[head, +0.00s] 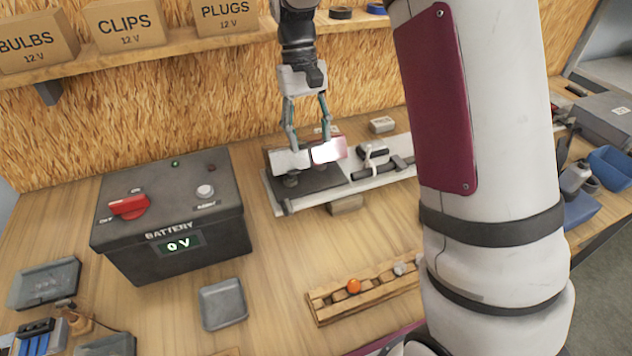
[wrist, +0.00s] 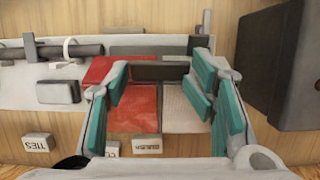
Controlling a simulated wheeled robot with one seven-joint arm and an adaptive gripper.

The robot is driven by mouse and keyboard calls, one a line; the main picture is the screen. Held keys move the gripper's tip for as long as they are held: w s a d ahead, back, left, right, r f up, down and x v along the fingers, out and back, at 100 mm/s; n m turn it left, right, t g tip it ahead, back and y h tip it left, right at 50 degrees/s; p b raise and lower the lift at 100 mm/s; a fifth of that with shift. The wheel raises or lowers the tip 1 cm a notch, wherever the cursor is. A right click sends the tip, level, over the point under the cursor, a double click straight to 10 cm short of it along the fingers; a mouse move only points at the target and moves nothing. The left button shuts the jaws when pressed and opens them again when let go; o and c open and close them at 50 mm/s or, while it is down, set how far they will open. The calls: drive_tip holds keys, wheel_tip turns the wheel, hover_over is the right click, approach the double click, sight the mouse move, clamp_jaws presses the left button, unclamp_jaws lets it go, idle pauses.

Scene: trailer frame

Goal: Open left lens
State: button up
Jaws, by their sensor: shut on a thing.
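The left lens (head: 288,159) is a broad plate, whitish on the left and red-pink on the right in the head view. It stands tilted above a dark lamp base (head: 318,180) on the pale trailer bar. My gripper (head: 310,145) comes down from above and is shut on the lens, one finger near each half. In the wrist view, the teal fingers of my gripper (wrist: 160,82) straddle the red (wrist: 143,108) and white halves, with a dark bar between the tips. The exact contact is hard to see.
A black battery box (head: 175,215) reading 0 V, with a red knob, stands left. A wooden rack (head: 365,290) with an orange ball and a grey tray (head: 223,304) lie in front. A shelf of boxes (head: 130,25) is behind. My arm covers the right middle.

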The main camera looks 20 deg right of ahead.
drive_tip(key=shift+w+r, duration=0.2)
drive_tip(key=shift+r, duration=0.05)
drive_tip(key=shift+w+r+b, duration=0.45)
drive_tip(key=shift+w+r, duration=0.2)
drive_tip(key=shift+w, duration=0.25)
drive_tip(key=shift+w+r+b, duration=0.4)
drive_tip(key=shift+w+r, duration=0.2)
drive_tip(key=shift+w, duration=0.3)
